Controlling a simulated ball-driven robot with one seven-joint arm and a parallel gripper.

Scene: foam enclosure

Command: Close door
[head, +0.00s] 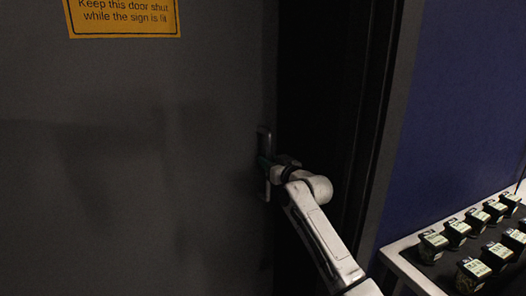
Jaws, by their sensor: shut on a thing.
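The grey door (130,160) fills the left and middle of the head view. Its right edge is beside a dark gap, so it stands apart from the frame there. My arm reaches up from the lower right.
A yellow sign (123,17) is on the door at the top left. The door frame (380,130) and a blue wall (462,110) are at right. A table (408,270) with several dark, labelled jars (433,244) stands at the lower right, close to my arm.

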